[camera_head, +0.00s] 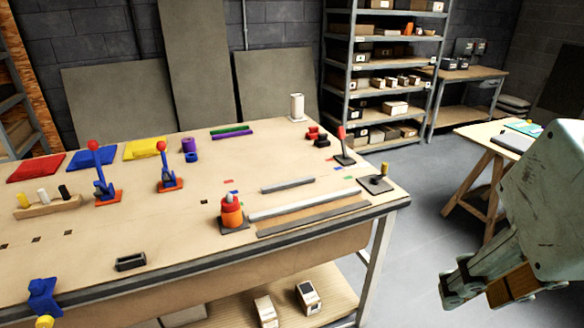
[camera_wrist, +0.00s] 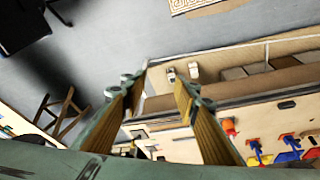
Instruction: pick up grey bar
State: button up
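A short grey bar (camera_head: 287,185) lies flat on the workbench (camera_head: 130,215), right of its middle. A longer light grey bar (camera_head: 303,204) lies nearer the front edge, with a darker flat strip (camera_head: 314,218) in front of it. I cannot tell which of these the task means. My gripper (camera_head: 475,292) is off the right end of the bench, well apart from the bars. In the wrist view my gripper (camera_wrist: 157,86) has its two fingers spread, with nothing held between them. The bars are not clear in that view.
An orange-red bottle-like piece (camera_head: 231,212) stands just left of the long bar. A lever with a red knob (camera_head: 342,146) and a small dark base with a yellow knob (camera_head: 376,182) stand near the right end. A second table (camera_head: 488,142) is at right; floor lies between.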

dwell(0.4)
jog(key=w+a+r+n+g+h+p, duration=0.1)
jog(key=w+r+n+p, duration=0.2)
jog(key=w, duration=0.6)
jog(key=w+a+r+n+p, duration=0.15)
jog(key=w+r, duration=0.25)
jog(key=w, duration=0.5)
jog(key=w+a+n+g+h+p, duration=0.1)
jog(key=w+a+n, duration=0.25)
jog(key=w, duration=0.65)
jog(key=w+a+n+p, duration=0.2)
jog(key=w+a+n, duration=0.15)
jog(key=w, duration=0.75)
jog(key=w+a+f+n+h+p, duration=0.1)
jog(key=w+a+f+n+p, duration=0.15)
jog(key=w+a+f, duration=0.4)
jog(key=w+a+f+n+h+p, duration=0.1)
jog(key=w+a+f+n, duration=0.25)
jog(key=w, duration=0.55)
jog(key=w+a+f+n+p, duration=0.1)
jog(key=w+a+f+n, duration=0.1)
jog(key=w+a+f, duration=0.3)
jog(key=w+a+f+n+h+p, duration=0.1)
jog(key=w+a+f+n+p, duration=0.1)
jog(key=w+a+f, duration=0.3)
jog(key=a+f+n, duration=0.1)
jog(key=a+f, duration=0.3)
jog(key=shift+a+f+n+t, duration=0.2)
jog(key=shift+a+n+t, duration=0.05)
jog(key=shift+n+t, duration=0.1)
